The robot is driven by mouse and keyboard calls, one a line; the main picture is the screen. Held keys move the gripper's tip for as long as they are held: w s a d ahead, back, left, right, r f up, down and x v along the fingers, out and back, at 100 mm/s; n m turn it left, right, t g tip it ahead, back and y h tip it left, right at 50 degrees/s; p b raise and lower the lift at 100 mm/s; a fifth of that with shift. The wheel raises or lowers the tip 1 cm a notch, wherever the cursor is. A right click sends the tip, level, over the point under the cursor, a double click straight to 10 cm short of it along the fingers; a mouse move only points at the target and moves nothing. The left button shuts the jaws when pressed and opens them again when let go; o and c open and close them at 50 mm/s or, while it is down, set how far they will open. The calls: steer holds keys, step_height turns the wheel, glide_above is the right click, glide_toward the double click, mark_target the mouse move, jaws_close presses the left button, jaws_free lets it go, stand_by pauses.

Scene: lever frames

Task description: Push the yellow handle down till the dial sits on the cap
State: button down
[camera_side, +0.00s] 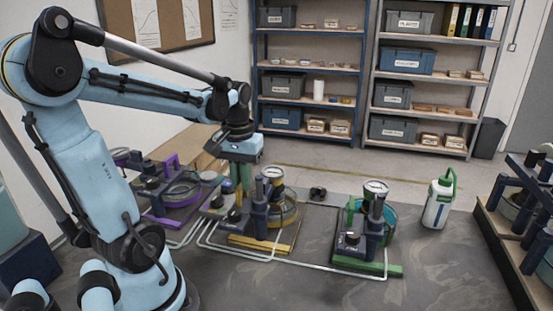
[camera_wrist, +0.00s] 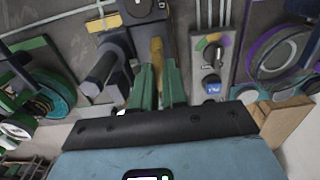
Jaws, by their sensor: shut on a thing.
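The yellow-based lever frame (camera_side: 262,243) stands in the middle of the bench in the side view. Its round white-faced dial (camera_side: 273,171) is at the top of a dark post, beside my gripper. My gripper (camera_side: 240,185) points down at the left of this dial. In the wrist view, the green fingers of my gripper (camera_wrist: 159,88) are closed around the yellow handle (camera_wrist: 157,52), whose end shows between them. The handle is mostly hidden by the fingers in the side view. I cannot clearly make out the cap or any gap between it and the dial.
A green lever frame (camera_side: 365,262) stands to the right and a purple one (camera_side: 170,213) to the left. A selector box (camera_wrist: 211,60) is close beside my fingers. White pipes run along the bench. A white and green bottle (camera_side: 438,205) stands farther right.

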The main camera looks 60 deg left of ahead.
steer(key=c, duration=1.2)
jaws_free()
steer(key=shift+f, duration=0.1)
steer(key=shift+o, duration=0.2)
step_height(320, 180, up, 12)
steer(key=w+d+f+m+t, duration=0.2)
steer(key=d+f+m+t, duration=0.1)
steer(key=d, duration=0.5)
steer(key=w+d+f+m+t, duration=0.2)
steer(key=d+f+m+t, duration=0.2)
steer(key=d+f+m, duration=0.2)
steer(key=shift+w+d+f, duration=0.4)
steer(key=shift+d+f, duration=0.4)
steer(key=shift+d, duration=0.25)
